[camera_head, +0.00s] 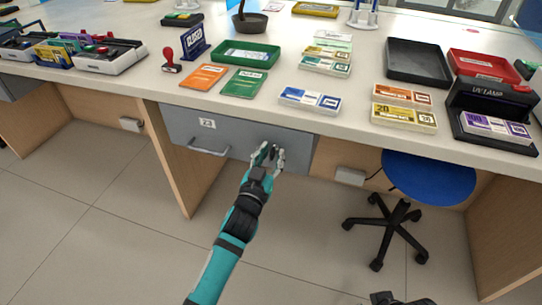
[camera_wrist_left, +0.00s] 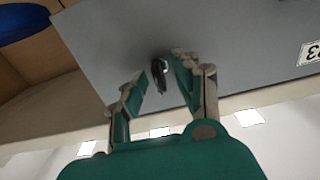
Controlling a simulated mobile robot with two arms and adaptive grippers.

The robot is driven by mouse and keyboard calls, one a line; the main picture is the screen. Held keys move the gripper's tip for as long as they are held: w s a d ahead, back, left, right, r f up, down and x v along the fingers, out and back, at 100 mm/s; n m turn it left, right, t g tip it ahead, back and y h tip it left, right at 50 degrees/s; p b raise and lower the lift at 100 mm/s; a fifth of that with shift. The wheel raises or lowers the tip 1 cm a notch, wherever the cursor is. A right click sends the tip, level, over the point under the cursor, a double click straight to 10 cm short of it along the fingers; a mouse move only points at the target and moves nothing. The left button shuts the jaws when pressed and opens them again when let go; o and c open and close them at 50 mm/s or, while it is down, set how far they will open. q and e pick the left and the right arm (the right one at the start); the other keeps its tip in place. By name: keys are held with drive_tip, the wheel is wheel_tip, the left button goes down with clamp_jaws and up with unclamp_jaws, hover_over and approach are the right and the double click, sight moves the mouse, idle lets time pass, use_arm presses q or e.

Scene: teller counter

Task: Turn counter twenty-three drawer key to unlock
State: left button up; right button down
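The grey drawer (camera_head: 226,138) under the counter carries a label (camera_head: 207,124) that reads 23. It looks closed. My left gripper (camera_head: 268,152) is at the right part of its front, right of the bar handle (camera_head: 209,149). In the left wrist view, a small dark key (camera_wrist_left: 159,74) sticks out of the drawer front (camera_wrist_left: 110,40). The left gripper (camera_wrist_left: 158,88) is open, with one finger on each side of the key and a visible gap on the left side. Whether the right finger touches the key I cannot tell. A dark part of my right gripper (camera_head: 402,299) shows at the bottom edge.
A blue swivel chair (camera_head: 430,177) stands right of the drawer. The counter (camera_head: 270,100) holds banknote bundles (camera_head: 310,99), a green tray (camera_head: 246,54), a stamp (camera_head: 171,62) and a UV lamp (camera_head: 490,100).

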use_arm(q)
drive_tip(key=shift+c, duration=0.4)
clamp_jaws()
